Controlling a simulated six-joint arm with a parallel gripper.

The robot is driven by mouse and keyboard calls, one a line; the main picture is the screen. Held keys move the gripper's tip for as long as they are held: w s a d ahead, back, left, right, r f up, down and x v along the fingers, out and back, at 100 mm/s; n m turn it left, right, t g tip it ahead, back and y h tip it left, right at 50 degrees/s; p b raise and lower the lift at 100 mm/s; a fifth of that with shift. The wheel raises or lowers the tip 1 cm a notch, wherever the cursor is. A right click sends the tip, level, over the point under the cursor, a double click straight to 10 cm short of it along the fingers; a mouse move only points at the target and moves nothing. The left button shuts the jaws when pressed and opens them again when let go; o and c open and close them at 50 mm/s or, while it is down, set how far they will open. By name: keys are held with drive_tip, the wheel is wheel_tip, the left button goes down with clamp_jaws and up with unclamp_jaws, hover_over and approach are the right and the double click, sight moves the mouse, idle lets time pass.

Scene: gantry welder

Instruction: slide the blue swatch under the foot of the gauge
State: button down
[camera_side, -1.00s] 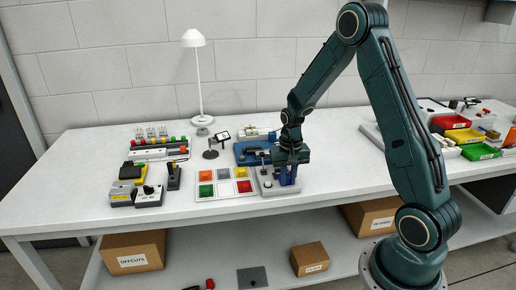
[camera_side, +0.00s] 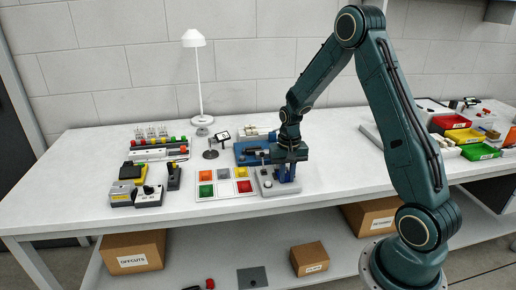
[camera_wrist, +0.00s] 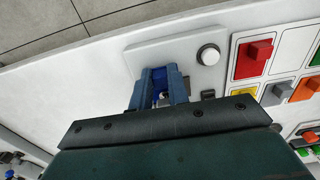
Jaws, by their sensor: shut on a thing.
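My gripper (camera_side: 287,176) is low over the bench at the grey-based gauge (camera_side: 266,187). In the wrist view its two blue-grey fingers (camera_wrist: 160,88) are shut on a small darker blue piece, which I take for the blue swatch (camera_wrist: 164,73). The gauge's pale base plate (camera_wrist: 150,50), with a round white button, lies just beyond the fingertips. The fingers and wrist hide the gauge's foot, and I cannot tell whether the swatch touches it.
The swatch board (camera_side: 215,199) lies left of the gauge, with coloured squares and one whitish square (camera_side: 224,189). A blue tray (camera_side: 246,150) stands behind. A lamp (camera_side: 194,40) and black-and-yellow boxes are farther left. The front bench strip is clear.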

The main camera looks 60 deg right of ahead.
idle(0.3)
drive_tip(key=c, duration=1.3)
unclamp_jaws()
drive_tip(key=shift+r, duration=0.1)
wheel_tip(320, 180, up, 14)
drive_tip(key=shift+f, duration=0.15)
